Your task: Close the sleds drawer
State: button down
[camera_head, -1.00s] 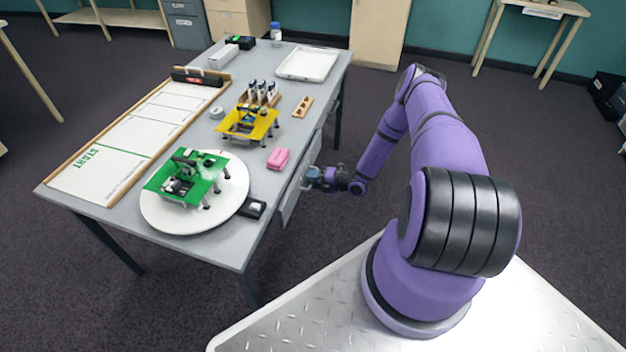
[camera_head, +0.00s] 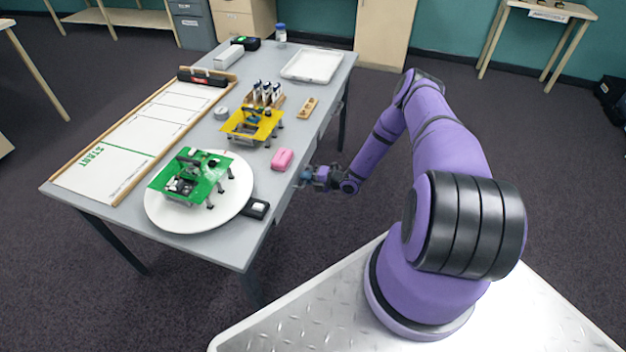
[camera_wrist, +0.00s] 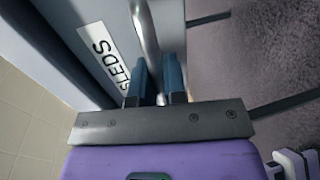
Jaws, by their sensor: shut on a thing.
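The sleds drawer is under the right long side of the grey table; in the wrist view its grey front (camera_wrist: 84,22) carries a white label (camera_wrist: 110,52) reading SLEDS. A metal bar handle (camera_wrist: 147,32) runs along the front. My gripper (camera_wrist: 156,82) has its two blue fingers on either side of the handle and is shut on it. In the head view my gripper (camera_head: 309,177) is beside the table edge, and the drawer front looks close to the table side. Whether any gap is left cannot be told.
On the table (camera_head: 223,238) are a white turntable (camera_head: 165,218) with a green sled (camera_head: 200,172), a yellow sled (camera_head: 246,127), a pink block (camera_head: 282,159), a black box (camera_head: 255,208) and a white tray (camera_head: 313,65).

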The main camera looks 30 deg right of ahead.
jog(key=shift+w+a, duration=0.1)
jog(key=c, duration=1.2)
grip_release()
jog(key=v, duration=1)
jog(key=shift+s, duration=0.3)
jog(key=shift+d, duration=0.25)
